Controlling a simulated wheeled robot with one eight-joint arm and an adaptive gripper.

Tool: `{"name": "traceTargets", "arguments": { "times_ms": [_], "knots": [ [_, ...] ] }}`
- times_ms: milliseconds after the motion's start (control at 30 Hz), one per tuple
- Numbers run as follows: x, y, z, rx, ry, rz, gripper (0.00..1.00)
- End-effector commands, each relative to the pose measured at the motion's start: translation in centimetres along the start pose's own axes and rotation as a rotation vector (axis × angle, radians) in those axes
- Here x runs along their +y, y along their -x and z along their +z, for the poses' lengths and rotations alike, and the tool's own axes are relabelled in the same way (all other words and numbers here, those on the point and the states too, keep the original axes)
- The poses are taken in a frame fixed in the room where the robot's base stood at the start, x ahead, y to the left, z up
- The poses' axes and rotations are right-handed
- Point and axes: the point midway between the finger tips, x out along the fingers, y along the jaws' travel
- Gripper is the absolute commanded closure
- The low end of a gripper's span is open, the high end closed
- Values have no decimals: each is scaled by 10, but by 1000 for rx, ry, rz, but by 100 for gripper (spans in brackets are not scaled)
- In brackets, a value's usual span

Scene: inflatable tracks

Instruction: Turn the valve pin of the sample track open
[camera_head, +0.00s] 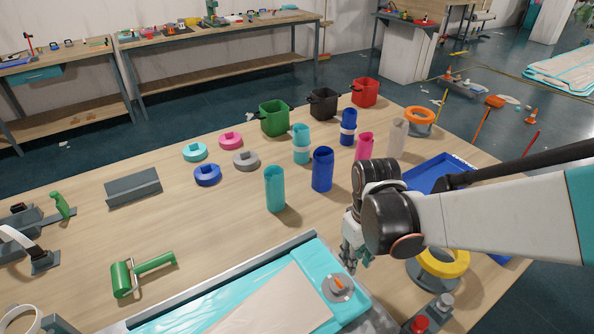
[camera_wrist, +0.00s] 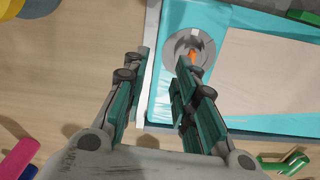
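The sample track (camera_head: 225,312) is a turquoise sheet with a beige panel, lying in a grey frame at the table's front. It also shows in the wrist view (camera_wrist: 248,118). Its valve is a round grey disc (camera_head: 328,290) with an orange pin (camera_head: 338,284) at the centre, near the track's right end. In the wrist view the pin (camera_wrist: 193,56) is partly hidden by my right finger. My gripper (camera_head: 352,254) hangs just behind the valve in the head view. In the wrist view its fingers (camera_wrist: 162,62) are apart and empty, with the right fingertip overlapping the disc.
A green roller (camera_head: 140,272) lies left of the track. Several coloured cylinders, such as a blue one (camera_head: 322,170), stand behind my gripper. A yellow ring (camera_head: 443,263) on a stand and a red button (camera_head: 420,323) are at the right. A blue tray (camera_head: 432,172) sits beyond my arm.

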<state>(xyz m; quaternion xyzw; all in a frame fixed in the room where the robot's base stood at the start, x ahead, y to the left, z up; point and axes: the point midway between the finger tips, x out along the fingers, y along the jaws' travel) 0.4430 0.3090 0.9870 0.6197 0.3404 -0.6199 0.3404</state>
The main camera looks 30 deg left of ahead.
Motion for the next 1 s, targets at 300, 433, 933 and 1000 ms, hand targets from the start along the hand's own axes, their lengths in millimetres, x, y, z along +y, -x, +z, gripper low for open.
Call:
{"name": "traceTargets", "arguments": {
  "times_ms": [300, 433, 933, 1000],
  "knots": [
    [-56, -37, 12, 0, 93, 0, 74],
    [-57, -45, 13, 0, 92, 0, 74],
    [-56, -47, 13, 0, 89, 0, 100],
    [-56, -47, 13, 0, 89, 0, 100]
  ]
}}
